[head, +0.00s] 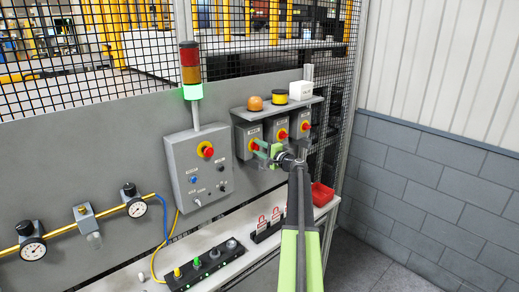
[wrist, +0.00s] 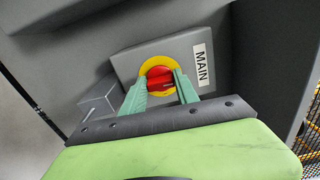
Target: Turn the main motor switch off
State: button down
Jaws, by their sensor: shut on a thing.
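A signal tower (head: 190,70) has its green segment lit. A control box (head: 199,180) with a red emergency button stands left of the switches. Red padlocks (head: 268,222) and a red bin (head: 322,194) are on the ledge below. Gauges (head: 135,205) are at the left.

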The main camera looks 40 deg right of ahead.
jog(key=shift+w+d+r+n, duration=0.1)
jog(key=shift+n, duration=0.3)
jog(key=c, duration=0.9)
grip_release()
jog(key=s, duration=0.5)
jog(key=s+a, duration=0.1)
jog(key=s, duration=1.1)
jog(key=shift+s+a, duration=0.2)
jog(key=shift+s, duration=0.05)
